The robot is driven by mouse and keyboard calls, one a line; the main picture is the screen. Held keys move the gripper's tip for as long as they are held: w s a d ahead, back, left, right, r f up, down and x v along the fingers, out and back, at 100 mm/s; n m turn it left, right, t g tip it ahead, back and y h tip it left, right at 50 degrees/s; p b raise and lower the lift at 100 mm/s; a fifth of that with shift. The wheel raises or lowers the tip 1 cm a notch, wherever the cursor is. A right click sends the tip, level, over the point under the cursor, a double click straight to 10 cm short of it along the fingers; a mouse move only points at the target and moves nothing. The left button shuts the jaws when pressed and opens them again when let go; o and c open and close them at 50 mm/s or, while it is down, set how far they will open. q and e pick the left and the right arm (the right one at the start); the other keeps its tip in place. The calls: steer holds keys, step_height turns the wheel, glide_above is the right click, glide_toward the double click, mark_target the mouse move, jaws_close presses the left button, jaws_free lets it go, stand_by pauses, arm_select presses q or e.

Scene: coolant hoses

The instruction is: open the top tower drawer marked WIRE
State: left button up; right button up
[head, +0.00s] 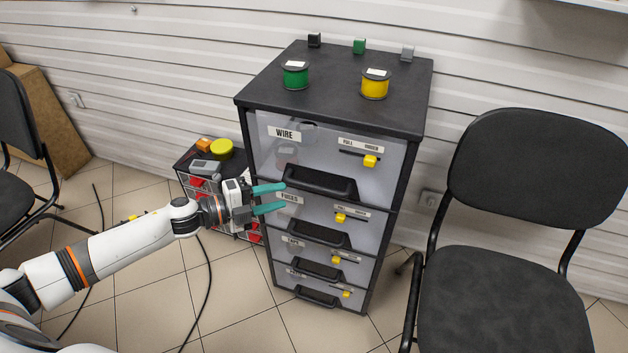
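The drawer tower (335,111) is a black cabinet with grey translucent drawer fronts. The top drawer (318,144) has a white label reading WIRE, a black recessed handle (320,184) along its lower edge, and a yellow slider tab (370,161) at its right. This drawer looks closed, flush with the cabinet. My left gripper (285,197) has teal fingers spread apart with nothing between them. Its fingertips are at the left end of the WIRE handle, in front of the tower's left edge; contact cannot be told. My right gripper is not in view.
Below are more drawers, one labelled FUSES (289,198). Green (295,76) and yellow (375,84) spools stand on top of the tower. A small crate rack (190,160) is at left behind my gripper. A black chair (515,250) stands close on the right.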

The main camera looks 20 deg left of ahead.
mark_target(310, 189)
arm_select(q)
steer(key=x, duration=1)
steer(key=shift+d, duration=0.25)
jaws_close()
